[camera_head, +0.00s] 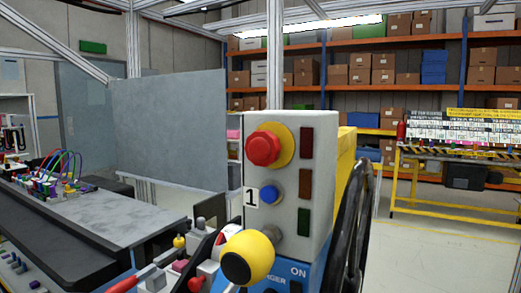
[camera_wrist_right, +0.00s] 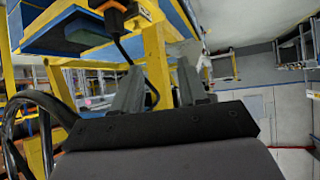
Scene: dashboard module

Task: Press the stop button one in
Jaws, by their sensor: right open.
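The stop button (camera_head: 264,146) is a red mushroom head on a yellow round plate. It sits on the front of an upright grey box (camera_head: 318,150) in the middle of the head view. A label reading "1" (camera_head: 250,197) is below it, beside a small blue button (camera_head: 268,194). Nothing covers the red button. My right gripper (camera_wrist_right: 160,88) shows in its wrist view with two grey fingers apart and nothing between them. The stop button does not show in that view. Neither gripper shows in the head view.
A yellow ball knob (camera_head: 248,257) stands in front of the box's base. A large black curved ring (camera_head: 350,225) is at its right. A panel with plugged coloured cables (camera_head: 55,178) is at left. A yellow frame (camera_wrist_right: 155,60) with a hanging black cable lies beyond the right fingers.

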